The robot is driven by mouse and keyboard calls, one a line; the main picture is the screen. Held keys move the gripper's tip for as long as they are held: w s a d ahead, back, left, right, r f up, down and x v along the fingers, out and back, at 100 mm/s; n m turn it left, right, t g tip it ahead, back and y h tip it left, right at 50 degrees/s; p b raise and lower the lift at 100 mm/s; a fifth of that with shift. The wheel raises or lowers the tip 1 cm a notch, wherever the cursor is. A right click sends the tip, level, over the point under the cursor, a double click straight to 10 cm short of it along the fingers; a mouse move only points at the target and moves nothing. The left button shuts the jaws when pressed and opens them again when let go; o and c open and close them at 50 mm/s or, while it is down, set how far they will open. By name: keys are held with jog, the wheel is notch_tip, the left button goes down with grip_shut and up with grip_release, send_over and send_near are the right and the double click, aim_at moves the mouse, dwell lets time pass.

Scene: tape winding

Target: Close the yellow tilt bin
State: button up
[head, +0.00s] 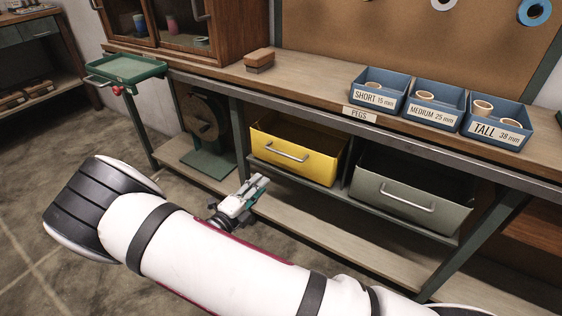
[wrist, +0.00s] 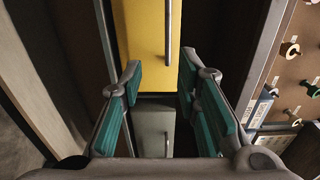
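The yellow tilt bin (head: 292,160) hangs under the workbench in the head view, tipped outward with its top open. A silver bar handle (head: 287,151) crosses its front. In the wrist view the yellow front (wrist: 143,40) and its handle (wrist: 168,32) lie beyond my fingers. My gripper (head: 256,186) is in front of the bin, low and to the left of the handle, and appears apart from it. In the wrist view its teal-padded fingers (wrist: 160,70) are spread with nothing between them.
A grey tilt bin (head: 408,197), also tipped open, sits right of the yellow one and shows in the wrist view (wrist: 153,128). Blue peg trays (head: 435,107) stand on the benchtop (head: 315,86). A green tray (head: 125,69) is at left. The floor before the bench is clear.

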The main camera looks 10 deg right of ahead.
jog(key=b, duration=0.4)
send_near(290, 151)
jog(key=shift+n, duration=0.3)
jog(key=x, duration=0.4)
jog(key=shift+w+d, duration=0.1)
jog(key=shift+w, duration=0.05)
